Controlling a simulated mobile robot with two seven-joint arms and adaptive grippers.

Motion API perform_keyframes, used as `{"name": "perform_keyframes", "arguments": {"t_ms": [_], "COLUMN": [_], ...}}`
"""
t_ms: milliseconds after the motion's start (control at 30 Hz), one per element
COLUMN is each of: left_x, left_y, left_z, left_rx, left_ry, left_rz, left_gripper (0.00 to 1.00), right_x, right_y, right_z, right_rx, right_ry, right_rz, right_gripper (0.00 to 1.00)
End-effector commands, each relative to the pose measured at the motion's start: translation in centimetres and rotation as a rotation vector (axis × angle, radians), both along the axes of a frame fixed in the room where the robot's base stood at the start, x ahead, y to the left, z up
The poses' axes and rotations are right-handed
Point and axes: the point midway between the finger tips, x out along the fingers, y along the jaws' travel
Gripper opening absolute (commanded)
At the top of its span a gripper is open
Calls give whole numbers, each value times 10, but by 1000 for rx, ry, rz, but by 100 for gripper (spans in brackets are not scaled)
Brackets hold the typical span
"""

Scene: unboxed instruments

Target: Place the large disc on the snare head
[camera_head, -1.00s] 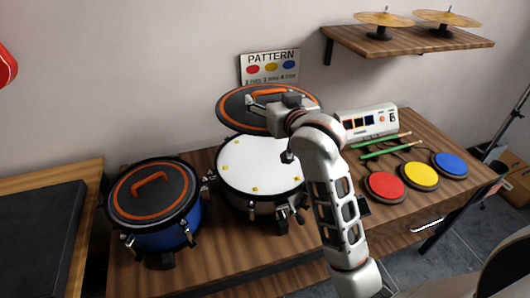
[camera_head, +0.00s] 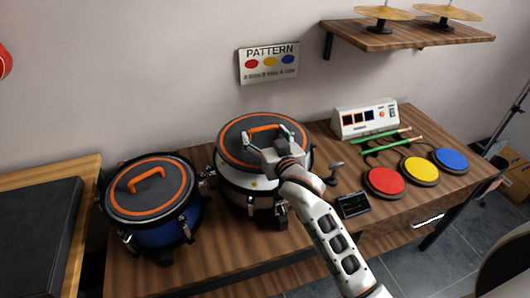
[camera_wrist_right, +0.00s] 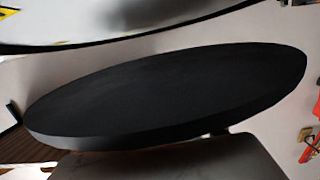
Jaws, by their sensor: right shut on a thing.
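The large disc (camera_head: 236,142), black with an orange ring and an orange handle (camera_head: 268,128), is over the snare drum (camera_head: 246,196). It covers most of the snare's white head (camera_head: 247,182), whose front strip with a yellow mark still shows. My right gripper (camera_head: 266,146) is shut on the disc's handle. In the right wrist view the disc's dark underside and edge (camera_wrist_right: 165,95) fill the middle, and a pale gap separates it from a white surface with yellow marks, so it seems held a little above the head. My left gripper is not in view.
A blue drum (camera_head: 160,234) with a similar disc (camera_head: 135,205) on top stands left of the snare. To the right are a white console (camera_head: 364,120), green sticks (camera_head: 385,137), a small dark screen (camera_head: 354,205) and red (camera_head: 386,181), yellow and blue pads. A cymbal shelf (camera_head: 400,36) is above.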

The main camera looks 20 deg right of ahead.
Motion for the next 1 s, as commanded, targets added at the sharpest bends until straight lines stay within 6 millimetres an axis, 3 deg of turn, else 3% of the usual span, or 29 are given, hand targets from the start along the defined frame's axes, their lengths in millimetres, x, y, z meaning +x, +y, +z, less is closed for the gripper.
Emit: {"name": "perform_keyframes", "arguments": {"t_ms": [267, 500, 933, 967, 1000], "left_x": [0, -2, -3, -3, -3], "left_y": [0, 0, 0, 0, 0], "left_z": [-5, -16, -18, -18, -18], "left_rx": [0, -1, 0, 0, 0], "left_ry": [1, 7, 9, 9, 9], "left_rz": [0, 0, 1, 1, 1], "left_gripper": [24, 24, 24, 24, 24], "right_x": [0, 0, 0, 0, 0], "right_y": [0, 0, 0, 0, 0], "right_z": [-20, -53, -58, -59, -59], "right_rx": [0, 1, 1, 0, 0], "right_ry": [-2, -1, -3, -1, -1], "right_rz": [0, 0, 0, 0, 0], "right_gripper": [40, 40, 40, 76, 87]}}
